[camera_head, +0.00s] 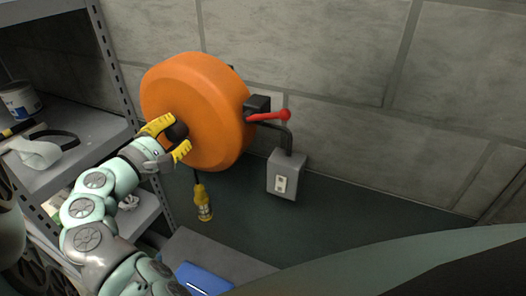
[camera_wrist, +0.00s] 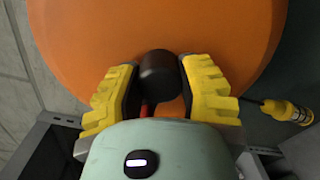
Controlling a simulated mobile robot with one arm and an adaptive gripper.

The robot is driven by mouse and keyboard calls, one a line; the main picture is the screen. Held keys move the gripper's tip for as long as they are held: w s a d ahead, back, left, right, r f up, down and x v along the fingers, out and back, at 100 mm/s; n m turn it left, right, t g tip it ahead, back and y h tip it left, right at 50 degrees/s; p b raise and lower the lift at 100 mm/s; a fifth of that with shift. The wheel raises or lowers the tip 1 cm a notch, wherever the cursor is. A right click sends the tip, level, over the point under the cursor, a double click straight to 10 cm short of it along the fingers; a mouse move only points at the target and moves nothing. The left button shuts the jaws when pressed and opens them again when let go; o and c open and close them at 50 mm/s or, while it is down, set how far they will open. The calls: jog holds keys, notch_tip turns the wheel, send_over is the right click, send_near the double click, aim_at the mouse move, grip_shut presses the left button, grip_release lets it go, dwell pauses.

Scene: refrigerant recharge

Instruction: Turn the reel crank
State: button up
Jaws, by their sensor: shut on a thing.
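The orange reel (camera_head: 203,103) is mounted on the block wall and fills much of the wrist view (camera_wrist: 90,30). Its crank ends in a dark round knob (camera_head: 177,132), low on the reel's front face. My gripper (camera_head: 168,138) is shut on this knob, with yellow fingers on either side of it. In the wrist view the knob (camera_wrist: 159,75) sits between the two fingertips of my gripper (camera_wrist: 158,88). The rest of the crank is mostly hidden behind the fingers; a bit of red shows between them.
A red lever (camera_head: 270,116) juts from the reel's right side. A grey switch box (camera_head: 286,176) is to its lower right. A yellow-handled tool (camera_head: 203,202) hangs below the reel. Metal shelving (camera_head: 110,60) stands close on the left; a blue item (camera_head: 203,280) lies below.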

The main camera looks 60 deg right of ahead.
jog(key=o, duration=1.2)
jog(key=shift+o, duration=0.2)
jog(key=s+a, duration=0.1)
jog(key=a, duration=1.1)
jog(key=shift+s, duration=0.4)
jog(key=shift+o, duration=0.2)
jog(key=shift+r, duration=0.1)
